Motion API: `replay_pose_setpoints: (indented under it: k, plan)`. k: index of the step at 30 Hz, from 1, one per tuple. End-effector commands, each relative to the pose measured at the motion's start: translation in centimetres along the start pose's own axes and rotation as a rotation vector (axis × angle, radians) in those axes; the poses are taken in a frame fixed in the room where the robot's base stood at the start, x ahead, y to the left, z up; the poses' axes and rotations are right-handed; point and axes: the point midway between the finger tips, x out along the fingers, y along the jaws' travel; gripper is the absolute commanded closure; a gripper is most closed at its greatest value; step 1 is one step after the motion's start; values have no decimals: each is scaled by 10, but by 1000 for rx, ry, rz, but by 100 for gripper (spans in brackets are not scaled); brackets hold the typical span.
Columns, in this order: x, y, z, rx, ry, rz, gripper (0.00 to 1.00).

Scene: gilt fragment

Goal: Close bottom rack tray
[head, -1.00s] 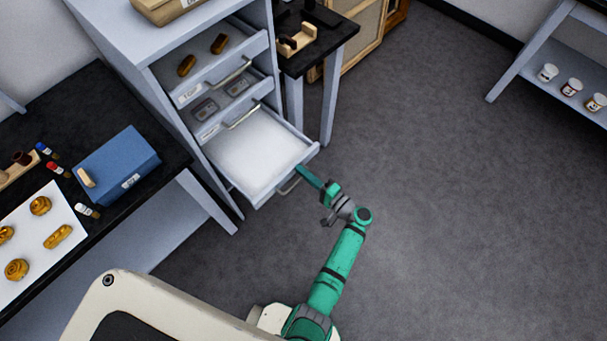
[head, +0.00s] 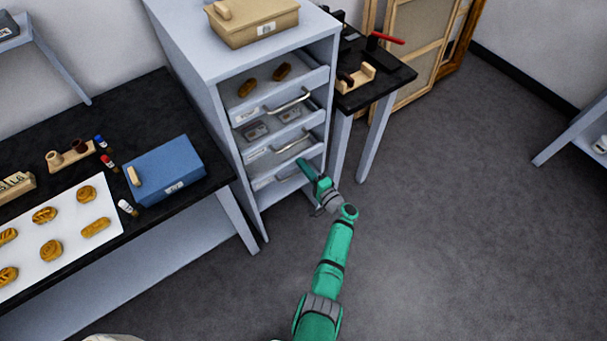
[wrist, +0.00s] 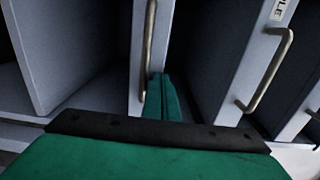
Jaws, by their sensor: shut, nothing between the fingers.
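The rack (head: 228,130) is a grey cabinet with stacked pull-out trays, left of centre in the head view. Its bottom tray (head: 262,183) is pushed in about level with the trays above, its front and handle partly hidden by my gripper. My gripper (head: 302,164) is shut and empty, its fingertips at the bottom tray's front. In the wrist view the closed green fingers (wrist: 160,88) point at a tray front beside a metal handle (wrist: 149,45); I cannot tell whether they touch it.
The upper tray (head: 245,113) holds brown pieces and the middle tray (head: 250,153) dark boxed pieces. A black table with a blue box (head: 165,170) stands left. A small black table (head: 385,88) stands right of the rack.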

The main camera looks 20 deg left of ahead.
Motion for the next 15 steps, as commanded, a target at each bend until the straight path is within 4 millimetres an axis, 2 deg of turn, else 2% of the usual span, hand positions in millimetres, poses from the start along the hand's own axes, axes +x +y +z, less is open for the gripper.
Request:
replay_pose_setpoints:
  k: [6,15]
  plan:
    - [12,0,-2,-1,3,1,100]
    - [18,-3,0,-6,-3,0,100]
